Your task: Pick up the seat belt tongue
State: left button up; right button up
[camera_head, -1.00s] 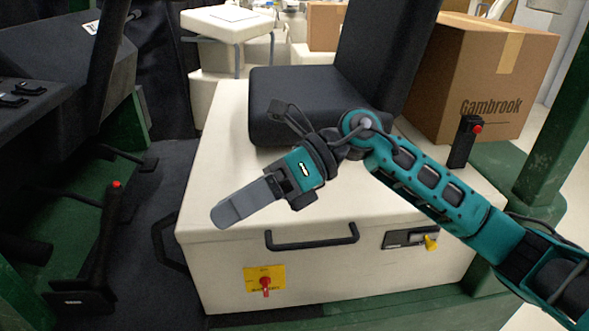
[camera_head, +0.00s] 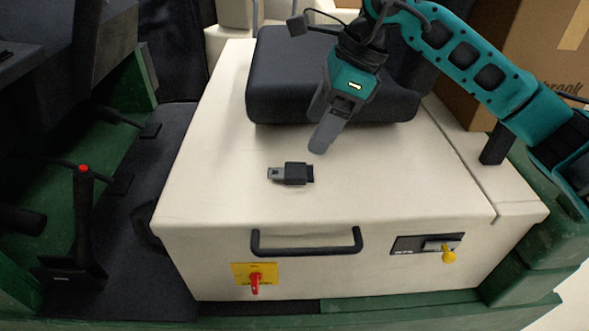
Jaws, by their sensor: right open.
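The seat belt tongue (camera_head: 292,174) lies flat on the cream top of the cart's box (camera_head: 215,170), in front of the black seat. It has a black body and a grey plate pointing left. My right gripper (camera_head: 322,125) hangs above and behind the tongue, slightly to its right, fingers pointing down and a little left. It is open, apart from the tongue, and nothing shows between the fingers. My left gripper is not in view.
The black seat cushion (camera_head: 285,75) stands behind the tongue. A black handle (camera_head: 306,250), a red switch on a yellow plate (camera_head: 255,280) and a yellow key (camera_head: 448,256) are on the box's front. The box top around the tongue is clear. A cardboard box (camera_head: 520,40) stands at right.

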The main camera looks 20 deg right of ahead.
aim_at(295, 170)
jog(key=x, duration=0.4)
jog(key=shift+x, duration=2.75)
jog(key=shift+d, duration=0.2)
jog(key=c, duration=1.2)
jog(key=shift+o, duration=0.2)
jog(key=shift+r, duration=0.1)
